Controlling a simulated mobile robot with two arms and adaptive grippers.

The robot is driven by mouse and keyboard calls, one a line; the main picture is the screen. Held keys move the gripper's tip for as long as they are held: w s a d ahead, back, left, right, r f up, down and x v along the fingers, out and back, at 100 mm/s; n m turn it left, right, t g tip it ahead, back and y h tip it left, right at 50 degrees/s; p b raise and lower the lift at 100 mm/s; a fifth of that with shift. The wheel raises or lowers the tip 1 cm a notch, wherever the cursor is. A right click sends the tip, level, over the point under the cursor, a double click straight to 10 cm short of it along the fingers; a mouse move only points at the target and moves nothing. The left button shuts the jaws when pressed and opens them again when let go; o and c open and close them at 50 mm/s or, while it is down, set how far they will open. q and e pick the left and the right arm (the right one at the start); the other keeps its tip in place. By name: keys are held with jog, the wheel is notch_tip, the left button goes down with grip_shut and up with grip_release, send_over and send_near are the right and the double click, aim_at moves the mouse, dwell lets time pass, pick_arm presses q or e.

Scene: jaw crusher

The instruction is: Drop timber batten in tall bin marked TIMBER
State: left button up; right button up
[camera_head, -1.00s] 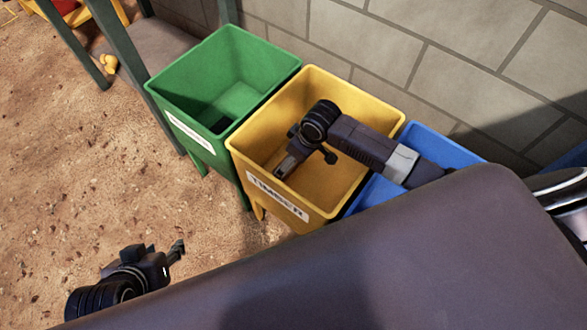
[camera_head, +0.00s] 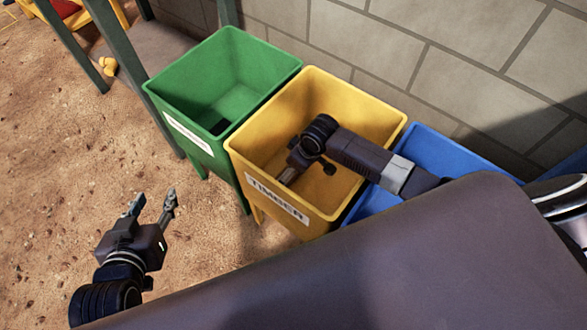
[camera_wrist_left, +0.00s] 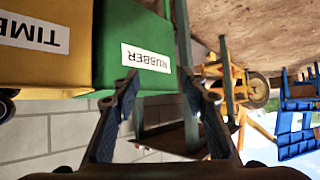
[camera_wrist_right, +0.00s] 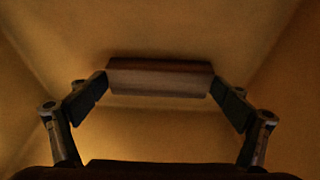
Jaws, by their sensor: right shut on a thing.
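The yellow bin marked TIMBER (camera_head: 367,117) stands in the middle of the head view. My right gripper (camera_head: 288,177) reaches down inside it, its tips partly hidden by the bin's front wall. In the right wrist view the gripper (camera_wrist_right: 160,80) is shut on the timber batten (camera_wrist_right: 160,79), a brown block held across between both fingers, with yellow walls around it. My left gripper (camera_head: 155,203) is open and empty over the sandy ground, left of the bins. In the left wrist view its fingers (camera_wrist_left: 165,90) stand apart with nothing between them.
A green bin (camera_head: 262,72), labelled RUBBER in the left wrist view, stands left of the yellow one. A blue bin (camera_head: 440,150) stands right of it. A block wall (camera_head: 430,50) runs behind. Dark posts (camera_head: 105,45) stand left. Sandy ground in front is clear.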

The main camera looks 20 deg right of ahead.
jog(key=shift+f, duration=0.15)
jog(key=o, duration=0.9)
